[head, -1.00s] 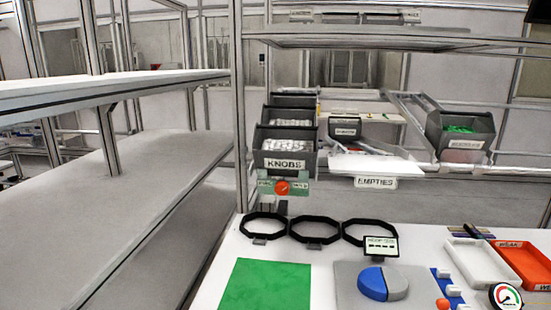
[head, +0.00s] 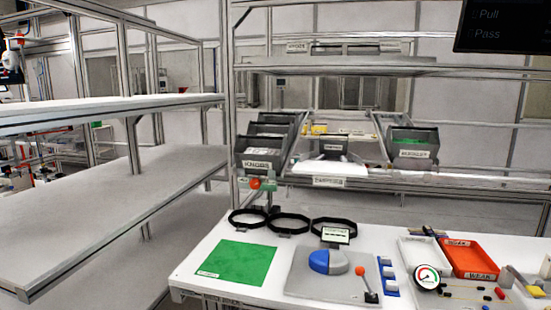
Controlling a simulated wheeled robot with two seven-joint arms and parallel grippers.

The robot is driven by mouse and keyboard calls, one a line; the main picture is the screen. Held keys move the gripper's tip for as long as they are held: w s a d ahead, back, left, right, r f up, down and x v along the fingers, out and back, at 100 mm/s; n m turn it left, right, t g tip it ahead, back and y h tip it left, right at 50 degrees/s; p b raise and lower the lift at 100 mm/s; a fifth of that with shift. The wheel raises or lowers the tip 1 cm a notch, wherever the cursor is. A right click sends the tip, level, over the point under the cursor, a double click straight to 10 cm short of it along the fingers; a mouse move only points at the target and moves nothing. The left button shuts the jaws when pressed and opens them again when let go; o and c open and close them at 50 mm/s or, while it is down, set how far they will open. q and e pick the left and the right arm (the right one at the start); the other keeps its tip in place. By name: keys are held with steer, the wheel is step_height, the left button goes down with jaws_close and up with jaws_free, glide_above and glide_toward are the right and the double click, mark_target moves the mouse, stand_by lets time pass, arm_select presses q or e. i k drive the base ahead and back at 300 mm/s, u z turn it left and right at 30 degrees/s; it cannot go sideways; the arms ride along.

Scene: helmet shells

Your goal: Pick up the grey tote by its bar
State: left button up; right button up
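I cannot make out a grey tote with a bar for certain. Neither of my grippers is in view.
The white worktable (head: 208,246) holds a green mat (head: 238,262), black rings (head: 289,223), a grey board (head: 312,281) with a blue-grey disc, and white and red trays (head: 470,259). A long shelf unit (head: 110,205) fills the left. A dark screen (head: 505,25) hangs top right.

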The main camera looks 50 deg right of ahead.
mark_target(262, 152)
steer(key=z, duration=0.95)
steer(key=i, duration=1.6)
steer(key=u, duration=0.25)
